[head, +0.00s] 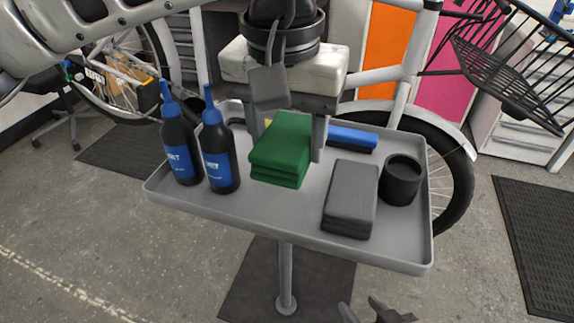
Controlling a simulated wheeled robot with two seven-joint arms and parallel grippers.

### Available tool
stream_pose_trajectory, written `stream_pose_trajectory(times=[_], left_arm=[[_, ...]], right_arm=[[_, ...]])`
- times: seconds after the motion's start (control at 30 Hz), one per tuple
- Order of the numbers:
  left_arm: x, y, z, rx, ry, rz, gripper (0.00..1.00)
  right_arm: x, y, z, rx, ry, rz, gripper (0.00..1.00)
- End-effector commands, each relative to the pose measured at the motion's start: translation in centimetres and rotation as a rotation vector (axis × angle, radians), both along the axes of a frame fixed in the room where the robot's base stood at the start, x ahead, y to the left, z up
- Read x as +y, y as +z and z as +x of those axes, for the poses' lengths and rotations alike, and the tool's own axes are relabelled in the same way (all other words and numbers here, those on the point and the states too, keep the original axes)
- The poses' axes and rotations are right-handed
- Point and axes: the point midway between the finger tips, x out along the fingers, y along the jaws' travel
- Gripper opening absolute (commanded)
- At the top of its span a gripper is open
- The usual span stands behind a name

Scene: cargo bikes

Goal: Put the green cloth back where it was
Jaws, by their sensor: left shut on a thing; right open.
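The green cloth (280,152) is a folded stack at the middle of the grey tray (275,226). My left gripper (287,145) comes down from above and is shut on the cloth, with one finger on each side. The cloth is at or just above the tray surface; I cannot tell if it touches. My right gripper (376,313) is open and empty at the bottom edge of the view, in front of and below the tray.
Two dark bottles (181,150) (219,158) with blue labels stand left of the cloth. A grey folded cloth (350,198) and a black cup (400,180) are to the right. A blue object (352,138) lies behind. The tray's front left is bare.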

Motion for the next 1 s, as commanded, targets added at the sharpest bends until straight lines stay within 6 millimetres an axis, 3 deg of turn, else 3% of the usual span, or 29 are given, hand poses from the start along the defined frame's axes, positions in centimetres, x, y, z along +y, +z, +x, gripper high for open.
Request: stream_pose_trajectory(times=[0.47, 0.67, 0.7, 0.73, 1.0], left_arm=[[0.1, -5.4, 0.0, 0.002, 0.001, 0.001, 0.28], [0.0, -5.8, 0.0, 0.000, 0.002, 0.000, 0.28], [0.0, -5.8, 0.0, 0.000, 0.002, 0.000, 0.59], [0.0, -5.8, 0.0, 0.000, 0.002, 0.000, 0.63], [0.0, -5.7, 0.0, 0.000, 0.002, 0.000, 0.63]], right_arm=[[0.0, -0.1, -0.4, 0.011, 0.000, -0.001, 0.45], [0.0, -0.1, -0.2, 0.006, 0.001, -0.002, 0.45], [0.0, 0.0, -0.1, 0.005, 0.001, -0.002, 0.45], [0.0, 0.0, -0.1, 0.004, 0.001, -0.002, 0.45], [0.0, 0.1, 0.2, -0.003, 0.001, -0.002, 0.45]])
